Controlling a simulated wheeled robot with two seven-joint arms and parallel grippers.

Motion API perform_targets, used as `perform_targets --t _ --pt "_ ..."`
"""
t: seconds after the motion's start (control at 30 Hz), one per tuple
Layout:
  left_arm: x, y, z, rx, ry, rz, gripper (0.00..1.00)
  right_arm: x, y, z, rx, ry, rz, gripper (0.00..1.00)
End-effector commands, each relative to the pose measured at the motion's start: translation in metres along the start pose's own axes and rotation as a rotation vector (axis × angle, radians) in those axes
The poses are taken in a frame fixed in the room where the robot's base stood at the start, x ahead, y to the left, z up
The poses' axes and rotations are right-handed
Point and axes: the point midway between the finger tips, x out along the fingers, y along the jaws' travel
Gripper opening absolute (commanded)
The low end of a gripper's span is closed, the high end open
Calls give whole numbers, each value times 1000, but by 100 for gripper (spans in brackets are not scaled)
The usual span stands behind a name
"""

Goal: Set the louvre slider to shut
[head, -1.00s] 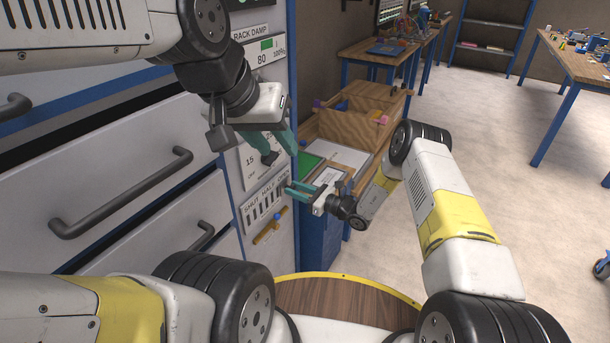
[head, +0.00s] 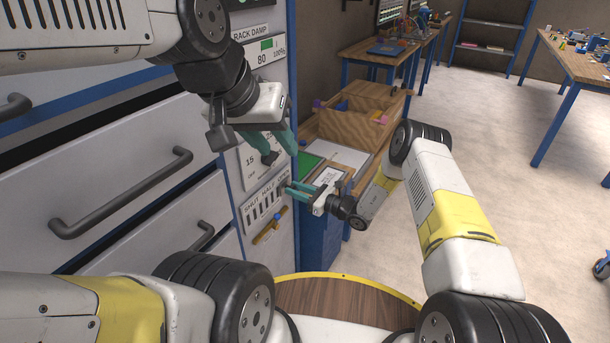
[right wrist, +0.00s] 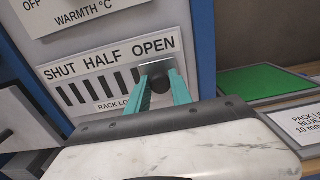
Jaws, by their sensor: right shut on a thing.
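The louvre panel (right wrist: 75,92) is white with the words SHUT, HALF, OPEN above a row of dark slots, and it also shows in the head view (head: 249,219). My left gripper (head: 276,150) is higher on the cabinet, fingers apart, by a dark knob (head: 269,158) on the panel above.
A yellow-brown lever with a blue knob (head: 278,216) sits below the louvre panel. A drawer handle (head: 120,195) sticks out at left. To the right are a green board (right wrist: 254,80) and a wooden bench with a box (head: 345,126). Open floor lies beyond.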

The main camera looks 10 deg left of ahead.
Motion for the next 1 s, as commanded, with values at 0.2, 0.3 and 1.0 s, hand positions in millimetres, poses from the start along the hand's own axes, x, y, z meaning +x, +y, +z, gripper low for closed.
perform_targets --t 0.2,0.3,1.0 --pt "0 0 0 0 0 0 36 0 0 0 0 -1 -1 0" --pt "0 0 0 0 0 0 36 0 0 0 0 -1 -1 0" --pt "0 0 0 0 0 0 36 -1 77 1 6 -2 -1 0"
